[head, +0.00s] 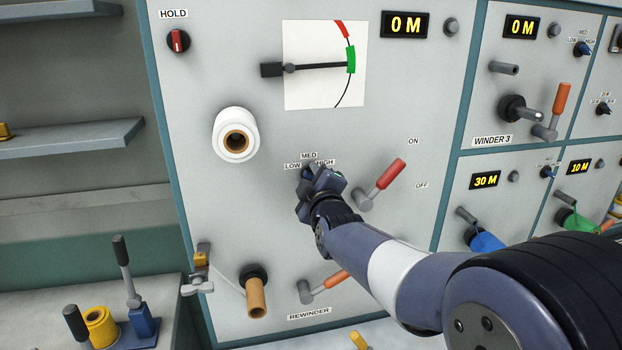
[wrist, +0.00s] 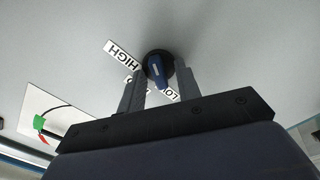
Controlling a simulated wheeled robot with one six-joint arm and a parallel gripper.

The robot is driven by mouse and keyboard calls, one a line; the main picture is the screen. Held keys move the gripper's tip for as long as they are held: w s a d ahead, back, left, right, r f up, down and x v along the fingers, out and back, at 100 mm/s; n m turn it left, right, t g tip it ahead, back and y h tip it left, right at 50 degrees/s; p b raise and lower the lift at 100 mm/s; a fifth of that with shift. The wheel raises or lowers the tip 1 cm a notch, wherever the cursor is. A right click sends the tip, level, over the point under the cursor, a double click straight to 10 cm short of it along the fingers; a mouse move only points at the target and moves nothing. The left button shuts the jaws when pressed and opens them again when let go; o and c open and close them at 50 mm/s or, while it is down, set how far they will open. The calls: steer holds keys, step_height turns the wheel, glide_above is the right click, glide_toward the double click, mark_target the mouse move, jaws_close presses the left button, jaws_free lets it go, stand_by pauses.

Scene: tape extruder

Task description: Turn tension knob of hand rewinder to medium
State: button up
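The tension knob (wrist: 158,70) is a blue bar handle on a round black base in the wrist view. Its lower end lies close to the partly covered LOW label (wrist: 168,95). The HIGH label (wrist: 123,55) is at upper left, and the MED label is mostly hidden behind the left finger. My gripper (wrist: 160,72) is open, with one finger on each side of the knob and small gaps to the blue handle. In the head view my gripper (head: 315,178) covers most of the knob, just below the LOW, MED and HIGH labels.
A red-handled ON/OFF lever (head: 390,174) sits close right of my gripper. The orange-handled rewinder lever (head: 325,285) is below, beside a brown core (head: 257,297). A white tape roll (head: 236,135) sticks out at upper left. The tension gauge (head: 324,85) is above.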

jaws_close()
steer(key=shift+f+m+b, duration=0.1)
steer(key=shift+m+b, duration=0.2)
steer(key=shift+b, duration=0.1)
steer(key=m+b, duration=0.6)
steer(key=m, duration=0.1)
steer(key=shift+d+m, duration=0.1)
steer(key=shift+m, duration=0.3)
steer(key=shift+d+m+b, duration=0.1)
steer(key=shift+m+b, duration=0.8)
steer(key=shift+m, duration=0.7)
steer(key=shift+r, duration=0.2)
steer(key=shift+o, duration=0.4)
jaws_free()
